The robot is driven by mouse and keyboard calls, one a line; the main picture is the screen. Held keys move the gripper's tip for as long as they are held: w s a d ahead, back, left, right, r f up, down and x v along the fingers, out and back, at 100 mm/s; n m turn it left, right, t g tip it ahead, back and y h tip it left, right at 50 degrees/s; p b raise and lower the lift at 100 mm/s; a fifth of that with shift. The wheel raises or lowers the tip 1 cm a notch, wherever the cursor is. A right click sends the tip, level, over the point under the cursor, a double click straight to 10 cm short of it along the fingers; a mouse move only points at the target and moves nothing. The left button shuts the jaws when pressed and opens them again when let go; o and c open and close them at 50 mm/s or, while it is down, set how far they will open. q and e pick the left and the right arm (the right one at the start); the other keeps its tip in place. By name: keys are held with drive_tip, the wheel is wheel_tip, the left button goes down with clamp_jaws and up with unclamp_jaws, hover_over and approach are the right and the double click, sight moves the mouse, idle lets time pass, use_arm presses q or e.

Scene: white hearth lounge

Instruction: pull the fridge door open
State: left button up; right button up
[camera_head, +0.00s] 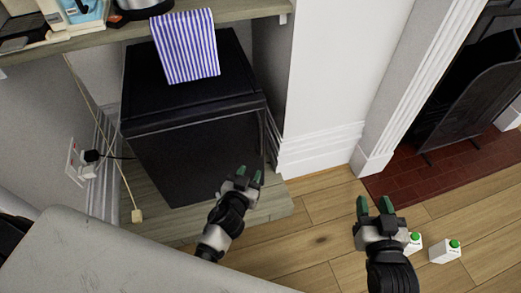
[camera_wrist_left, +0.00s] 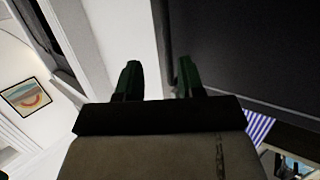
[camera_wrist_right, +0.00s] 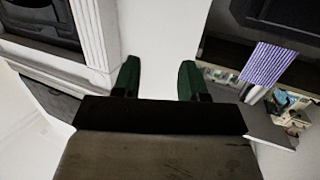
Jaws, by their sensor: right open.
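The black fridge (camera_head: 195,70) stands under a wooden shelf, and its dark front door (camera_head: 200,155) looks shut. A thin dark upright strip, possibly the handle, shows at the door's right edge. A dark face of the fridge (camera_wrist_left: 240,45) fills the upper right of the left wrist view. My left gripper (camera_head: 249,175) is open and empty, in front of the door's lower right side; I cannot tell whether it touches. My right gripper (camera_head: 375,204) is open and empty, over the floor to the right, well apart from the fridge.
Two small white cartons with green caps (camera_head: 445,252) stand by my right gripper. A pale grey surface (camera_head: 130,262) fills the lower left. A white wall (camera_head: 340,80) and fireplace lie right.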

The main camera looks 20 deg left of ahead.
sight(259, 133)
use_arm(q)
drive_tip(key=w+r+t, duration=0.1)
drive_tip(key=w, duration=0.2)
drive_tip(key=w+r+b, duration=0.1)
drive_tip(key=w+r, duration=0.1)
drive_tip(key=w, duration=0.2)
drive_tip(key=w+r+t+b, duration=0.1)
drive_tip(key=w+r, duration=0.1)
drive_tip(key=w, duration=0.2)
drive_tip(key=shift+w+a+r+t, duration=0.1)
drive_tip(key=shift+w+a+t, duration=0.1)
drive_tip(key=shift+a+t, duration=0.1)
drive_tip(key=shift+w, duration=0.55)
use_arm(e)
wheel_tip(259, 133, up, 8)
drive_tip(key=s+t, duration=0.2)
drive_tip(key=shift+s+d+t+y, duration=0.15)
drive_tip(key=shift+s+t+y, duration=0.05)
drive_tip(key=shift+t+y, duration=0.1)
use_arm(q)
clamp_jaws()
use_arm(e)
drive_tip(key=shift+f, duration=0.1)
